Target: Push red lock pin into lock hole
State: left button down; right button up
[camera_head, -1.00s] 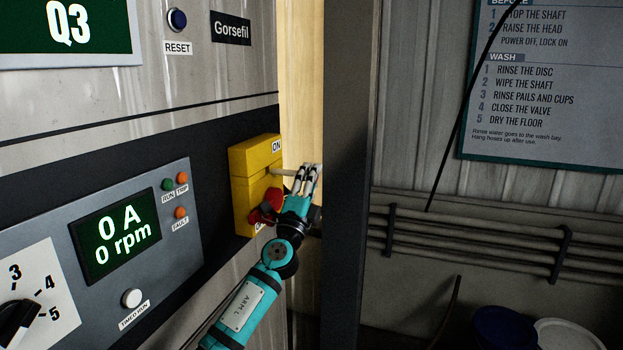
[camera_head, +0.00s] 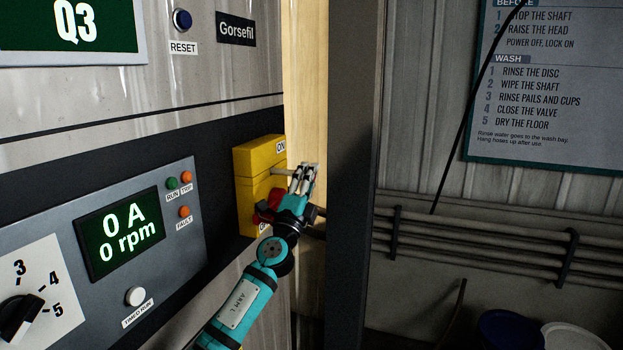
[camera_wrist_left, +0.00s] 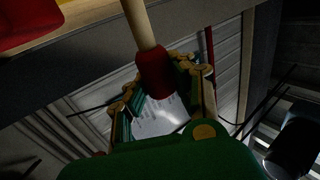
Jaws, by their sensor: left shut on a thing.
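The red lock pin has a pale shaft (camera_wrist_left: 137,25) and a red end (camera_wrist_left: 154,72), both in the left wrist view. My left gripper (camera_wrist_left: 153,82) is shut on its red end. In the head view my left gripper (camera_head: 306,172) is beside the right side of the yellow switch box (camera_head: 260,160), with the pale shaft (camera_head: 280,171) running from the fingers toward the box. The lock hole cannot be made out, nor how deep the shaft sits. A red handle (camera_head: 268,203) on the box is partly hidden by the gripper. My right gripper is not in view.
A grey control panel (camera_head: 165,260) reading 0 A and 0 rpm is left of the box. A dark post (camera_head: 350,150) stands close to the right of my left gripper. Wall pipes (camera_head: 480,235) and a wash sign (camera_head: 550,90) are farther right.

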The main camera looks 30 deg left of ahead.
pick_arm(q)
jog(key=shift+d, duration=0.2)
dwell(0.6)
jog(key=shift+y+b, duration=0.3)
jog(key=shift+b, duration=0.1)
dwell(1.2)
jog(key=shift+a, duration=0.35)
dwell(0.4)
jog(key=c, duration=1.1)
grip_release()
jog(key=shift+o, duration=0.2)
jog(key=shift+s+f, duration=0.2)
jog(key=shift+f, duration=0.05)
jog(key=v, duration=1.1)
jog(key=shift+s, duration=0.25)
